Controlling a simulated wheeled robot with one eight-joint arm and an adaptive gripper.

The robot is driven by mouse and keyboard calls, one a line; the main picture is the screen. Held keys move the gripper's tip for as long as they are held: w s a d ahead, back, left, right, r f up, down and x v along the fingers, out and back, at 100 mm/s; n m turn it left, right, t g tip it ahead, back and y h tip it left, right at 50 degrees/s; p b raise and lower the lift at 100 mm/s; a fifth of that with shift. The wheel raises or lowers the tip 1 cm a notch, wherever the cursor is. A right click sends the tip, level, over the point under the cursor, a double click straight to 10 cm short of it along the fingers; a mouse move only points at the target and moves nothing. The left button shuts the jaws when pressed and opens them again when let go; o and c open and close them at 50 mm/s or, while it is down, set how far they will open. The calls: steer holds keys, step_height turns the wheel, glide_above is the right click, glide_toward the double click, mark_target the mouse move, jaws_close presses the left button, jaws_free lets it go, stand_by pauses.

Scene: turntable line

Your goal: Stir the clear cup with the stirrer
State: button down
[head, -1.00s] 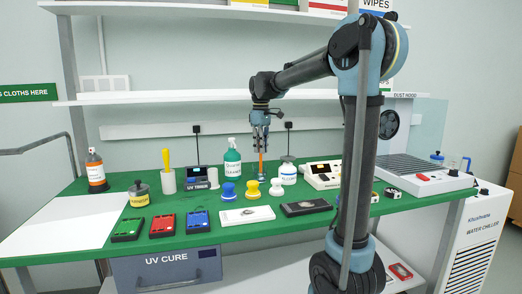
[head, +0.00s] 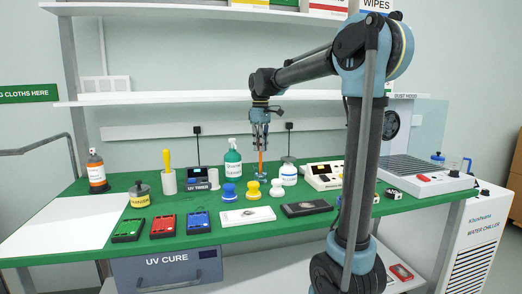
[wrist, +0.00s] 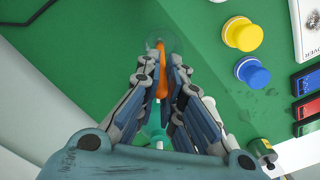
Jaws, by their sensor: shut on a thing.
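My gripper (head: 261,143) points down over the back middle of the green table. It is shut on the orange stirrer (head: 261,161), which stands nearly upright below the fingers. In the wrist view the stirrer (wrist: 162,72) runs between the fingers, its far end within the outline of the clear cup (wrist: 174,42). The cup is see-through and its outline is faint; in the head view I cannot make it out clearly. I cannot tell how deep the stirrer reaches.
A teal cleaner bottle (head: 232,165) stands close left of my gripper, a white bottle (head: 288,173) close right. Blue (head: 229,191), yellow (head: 253,189) and white (head: 277,187) knobbed pieces stand in front. A shelf (head: 190,98) runs behind. The white mat (head: 55,225) at left is bare.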

steer(key=shift+r, duration=3.15)
steer(key=shift+r, duration=2.5)
